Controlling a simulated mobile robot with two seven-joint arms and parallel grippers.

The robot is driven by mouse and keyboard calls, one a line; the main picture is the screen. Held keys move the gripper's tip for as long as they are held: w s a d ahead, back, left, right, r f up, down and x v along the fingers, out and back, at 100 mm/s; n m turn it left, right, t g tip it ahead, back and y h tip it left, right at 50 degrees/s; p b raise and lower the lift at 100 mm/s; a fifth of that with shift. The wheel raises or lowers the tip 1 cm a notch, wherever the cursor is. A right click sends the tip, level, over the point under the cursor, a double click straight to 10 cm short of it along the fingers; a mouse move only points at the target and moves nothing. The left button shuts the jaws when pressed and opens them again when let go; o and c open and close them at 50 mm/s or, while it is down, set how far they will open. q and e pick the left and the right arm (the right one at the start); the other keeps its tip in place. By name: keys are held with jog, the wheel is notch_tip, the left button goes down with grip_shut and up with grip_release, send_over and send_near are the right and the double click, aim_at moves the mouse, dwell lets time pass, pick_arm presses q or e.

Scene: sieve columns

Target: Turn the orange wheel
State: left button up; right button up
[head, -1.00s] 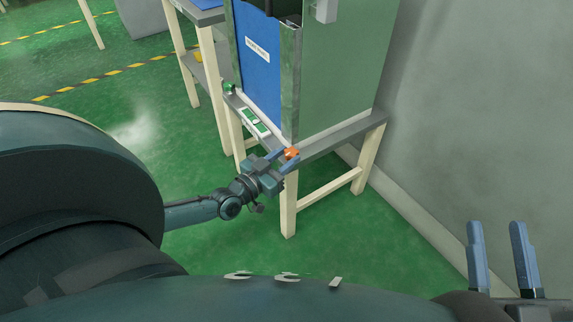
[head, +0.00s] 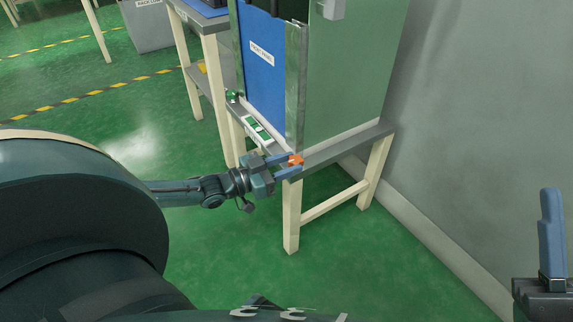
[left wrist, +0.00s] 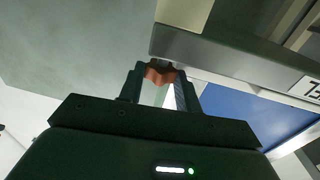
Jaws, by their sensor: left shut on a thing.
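The orange wheel (head: 296,160) is a small knob at the front corner of the cabinet's grey base shelf. My left gripper (head: 287,164) reaches it from the left, with one finger on either side, and is shut on it. In the left wrist view the wheel (left wrist: 160,72) sits between the two fingertips (left wrist: 160,80), its middle partly hidden by them. My right gripper (head: 552,240) is at the lower right edge, far from the wheel. Only one of its fingers shows clearly, so its opening cannot be told.
The cabinet has a blue front panel (head: 262,60) and a green side (head: 355,70). A green knob (head: 232,96) and a small green-and-white panel (head: 258,131) are on the shelf's front edge. A grey wall (head: 480,130) stands at the right. Green floor is open at the left.

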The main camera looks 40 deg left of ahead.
pick_arm(q)
jog(key=o, duration=1)
jog(key=shift+s, duration=0.15)
jog(key=p+v, duration=0.5)
jog(key=v, duration=0.7)
jog(key=shift+s+a, duration=0.2)
jog(key=shift+s, duration=0.15)
pick_arm(e)
notch_tip(320, 180, down, 7)
jog(key=m+g+h, duration=0.1)
jog(key=m+h, duration=0.5)
jog(key=m, duration=0.1)
jog(key=shift+a+r+h, duration=0.15)
jog(key=shift+a+h, duration=0.15)
jog(key=shift+h, duration=0.1)
